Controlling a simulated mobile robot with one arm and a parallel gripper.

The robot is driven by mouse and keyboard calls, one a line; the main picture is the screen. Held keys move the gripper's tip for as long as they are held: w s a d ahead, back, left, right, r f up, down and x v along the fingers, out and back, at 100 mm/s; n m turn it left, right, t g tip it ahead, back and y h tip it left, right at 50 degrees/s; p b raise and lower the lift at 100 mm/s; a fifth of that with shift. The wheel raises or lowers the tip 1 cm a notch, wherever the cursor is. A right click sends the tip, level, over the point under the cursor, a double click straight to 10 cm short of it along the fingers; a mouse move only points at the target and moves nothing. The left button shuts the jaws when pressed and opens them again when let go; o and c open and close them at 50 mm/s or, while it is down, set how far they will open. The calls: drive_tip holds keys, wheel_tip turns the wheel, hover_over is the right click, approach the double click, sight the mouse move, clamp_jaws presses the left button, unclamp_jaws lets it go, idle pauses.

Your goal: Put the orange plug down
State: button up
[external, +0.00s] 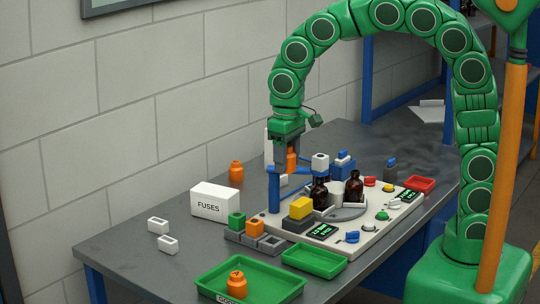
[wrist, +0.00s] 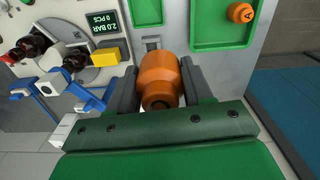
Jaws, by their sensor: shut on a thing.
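My gripper (external: 284,160) hangs pointing down over the back of the bench, near the blue post (external: 273,192). It is shut on the orange plug (external: 291,162), which it holds above the bench. The wrist view shows the plug (wrist: 159,78) between the two dark fingers (wrist: 160,92), with a dark hollow in its near end. A second orange piece (external: 236,174) stands on the bench left of my gripper. A third (external: 236,284) sits in the large green tray (external: 282,287) at the front; the wrist view shows an orange piece (wrist: 241,13) at its upper right.
A pale machine panel (external: 345,236) carries amber bottles (external: 354,186), a yellow block (external: 301,208) and knobs. A white FUSES box (external: 215,202), grey blocks with coloured cubes (external: 254,229), a small green tray (external: 316,262) and a red tray (external: 420,184) stand around. The bench's left front is mostly clear.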

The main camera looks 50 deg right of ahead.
drive_tip(key=s+a+f+n, duration=0.1)
drive_tip(key=s+a, duration=0.3)
drive_tip(key=s, duration=1)
drive_tip(key=shift+s+a+n, duration=0.35)
drive_tip(key=shift+a+n, duration=0.05)
drive_tip(key=shift+n, duration=0.4)
wheel_tip(320, 180, down, 10)
drive_tip(key=shift+w, duration=0.15)
drive_tip(key=shift+w+f, duration=0.1)
drive_tip(key=shift+f, duration=0.45)
hover_over(264, 285)
drive_tip(key=shift+s+d+f, duration=0.1)
drive_tip(key=shift+f, duration=2.2)
drive_tip(key=shift+s+d+f, duration=0.1)
drive_tip(key=shift+f, duration=2.2)
drive_tip(key=shift+w+a+f, duration=0.15)
drive_tip(key=shift+a+f, duration=0.05)
drive_tip(key=shift+f, duration=1.65)
drive_tip(key=shift+f, duration=0.1)
